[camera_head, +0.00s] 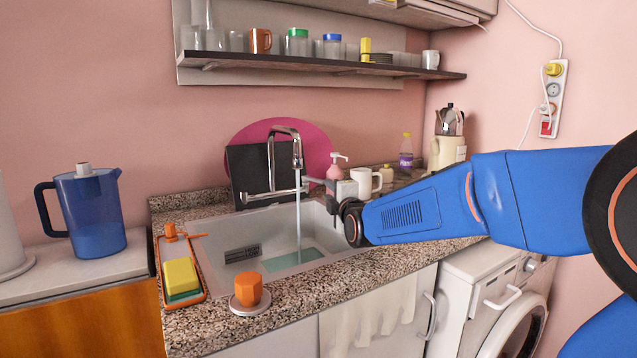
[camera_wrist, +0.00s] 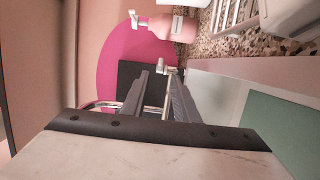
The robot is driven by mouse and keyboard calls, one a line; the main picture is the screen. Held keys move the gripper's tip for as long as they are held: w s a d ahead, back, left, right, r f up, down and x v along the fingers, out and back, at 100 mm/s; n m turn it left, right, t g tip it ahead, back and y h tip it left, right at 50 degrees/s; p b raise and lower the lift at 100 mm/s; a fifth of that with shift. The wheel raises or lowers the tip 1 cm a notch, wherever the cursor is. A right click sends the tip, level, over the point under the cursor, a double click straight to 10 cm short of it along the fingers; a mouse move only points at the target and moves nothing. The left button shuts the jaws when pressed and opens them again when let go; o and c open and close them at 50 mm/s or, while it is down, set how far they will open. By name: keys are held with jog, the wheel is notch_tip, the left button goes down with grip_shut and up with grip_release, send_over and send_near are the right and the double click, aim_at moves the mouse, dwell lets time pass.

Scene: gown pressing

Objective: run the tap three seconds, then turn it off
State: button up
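The chrome tap (camera_head: 297,150) stands over the sink, and a stream of water (camera_head: 298,225) falls from its spout into the basin (camera_head: 230,268). My gripper (camera_head: 310,183) is at the right end of the tap's horizontal body, seen small and partly hidden by my wrist. In the wrist view my gripper (camera_wrist: 159,74) has its two dark fingers apart with a gap between them. A chrome end of the tap (camera_wrist: 162,67) shows just beyond the fingertips. Whether the fingers touch it I cannot tell. Part of the curved spout (camera_wrist: 98,104) shows left of the fingers.
A pink soap bottle (camera_head: 335,170) and white mug (camera_head: 366,182) stand behind my gripper. A black board (camera_head: 245,168) and pink round tray (camera_head: 318,146) lean behind the tap.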

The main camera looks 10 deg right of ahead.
aim_at(319, 183)
jog(key=w, duration=0.8)
jog(key=w+a, duration=0.1)
jog(key=w, duration=0.3)
grip_shut()
dwell(1.2)
